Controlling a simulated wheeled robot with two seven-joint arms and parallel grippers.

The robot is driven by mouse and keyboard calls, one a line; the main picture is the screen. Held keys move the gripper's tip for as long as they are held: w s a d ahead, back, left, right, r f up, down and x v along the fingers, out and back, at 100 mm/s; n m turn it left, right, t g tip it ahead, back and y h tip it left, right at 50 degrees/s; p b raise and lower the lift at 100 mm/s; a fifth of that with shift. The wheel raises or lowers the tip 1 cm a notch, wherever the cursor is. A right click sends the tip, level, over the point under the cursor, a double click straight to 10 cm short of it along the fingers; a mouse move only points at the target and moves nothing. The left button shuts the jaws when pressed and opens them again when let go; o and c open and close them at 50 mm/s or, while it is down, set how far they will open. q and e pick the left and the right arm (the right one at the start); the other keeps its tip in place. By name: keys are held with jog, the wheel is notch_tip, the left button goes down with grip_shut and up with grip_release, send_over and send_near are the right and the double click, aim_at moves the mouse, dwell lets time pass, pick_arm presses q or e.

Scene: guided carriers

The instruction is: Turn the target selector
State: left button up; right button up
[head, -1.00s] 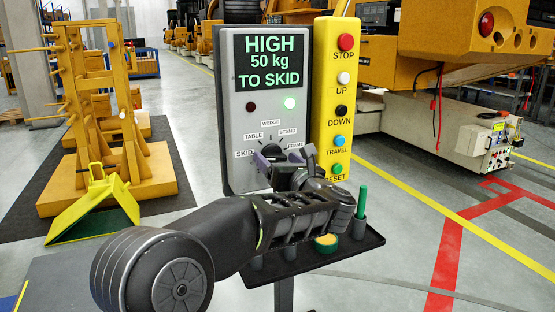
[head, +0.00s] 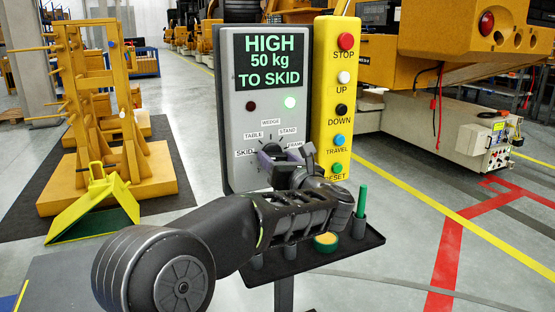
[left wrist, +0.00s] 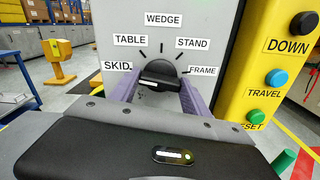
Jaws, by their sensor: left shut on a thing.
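The target selector is a black knob (left wrist: 159,73) on the grey panel (head: 232,110). Labels SKID, TABLE, WEDGE, STAND and FRAME are arranged in an arc around it. In the left wrist view its grip bar lies nearly level, its left end towards SKID. My left gripper (head: 287,156) is at the knob, with a purple finger on each side, shut on it; the fingers also show in the left wrist view (left wrist: 160,88). In the head view the gripper hides much of the knob. The display (head: 273,62) reads HIGH 50 kg TO SKID. My right gripper is out of view.
A yellow button box (head: 329,45) with several buttons stands right beside the panel. Below is a black tray (head: 354,247) with a green rod (head: 362,200) in a holder. A yellow rack (head: 150,175) stands left; a large yellow machine (head: 450,40) is behind right.

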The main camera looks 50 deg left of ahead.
pick_arm(q)
jog(key=shift+c, duration=0.6)
jog(key=shift+m, duration=1.6)
jog(key=shift+m+p, duration=0.4)
jog(key=shift+m, duration=1.9)
jog(key=o, duration=1.4)
jog(key=shift+d, duration=0.1)
